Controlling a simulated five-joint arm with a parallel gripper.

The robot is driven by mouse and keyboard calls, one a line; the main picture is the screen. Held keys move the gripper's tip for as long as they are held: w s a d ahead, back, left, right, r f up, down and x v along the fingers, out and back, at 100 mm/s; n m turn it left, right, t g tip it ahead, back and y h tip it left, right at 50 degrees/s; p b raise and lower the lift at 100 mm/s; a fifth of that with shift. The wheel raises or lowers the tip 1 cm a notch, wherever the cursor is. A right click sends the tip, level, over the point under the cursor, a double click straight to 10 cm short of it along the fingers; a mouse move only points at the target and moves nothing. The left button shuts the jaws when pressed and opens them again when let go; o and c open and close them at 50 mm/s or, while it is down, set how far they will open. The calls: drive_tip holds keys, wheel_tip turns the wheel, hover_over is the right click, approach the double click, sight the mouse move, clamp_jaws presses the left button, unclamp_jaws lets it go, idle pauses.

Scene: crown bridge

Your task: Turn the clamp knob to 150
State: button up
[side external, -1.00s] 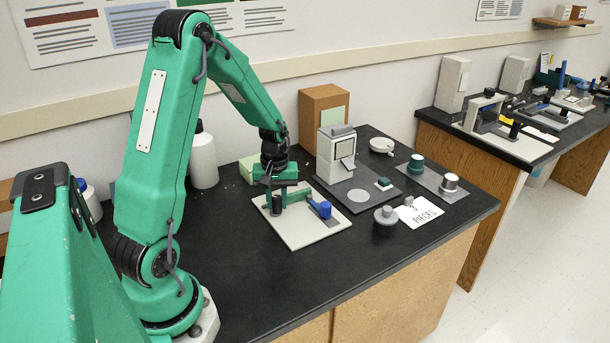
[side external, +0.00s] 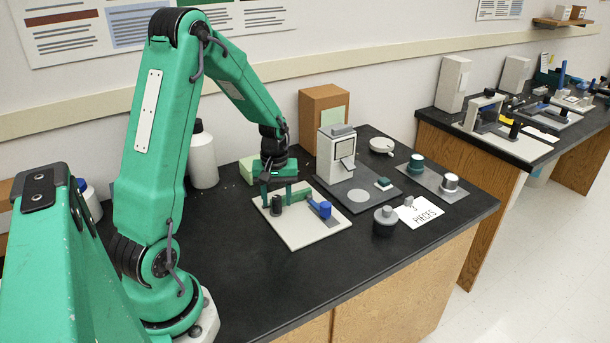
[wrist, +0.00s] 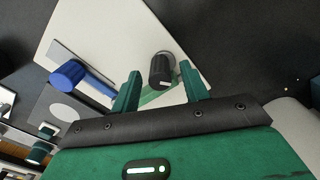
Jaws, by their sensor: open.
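A black knob (side external: 276,206) stands upright on a white board (side external: 305,236). A blue knob (side external: 325,209), also seen in the wrist view (wrist: 67,75), stands on the same board by a green and grey bar. I cannot tell from any label which of the two is the clamp knob. My gripper (side external: 277,195) is open, pointing down at the black knob. In the wrist view its two green fingers are apart, with the knob showing between them, and nothing is held.
A grey and white machine (side external: 337,155) stands behind the board on a grey plate. A grey round piece (side external: 385,220) and a card (side external: 418,211) are to the right. A white bottle (side external: 203,157) is at the back left. The black bench top in front of the board is clear.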

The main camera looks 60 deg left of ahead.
sight(277, 197)
drive_tip(key=shift+r, duration=3.45)
drive_tip(key=shift+f, duration=0.1)
drive_tip(key=shift+f, duration=3.85)
clamp_jaws()
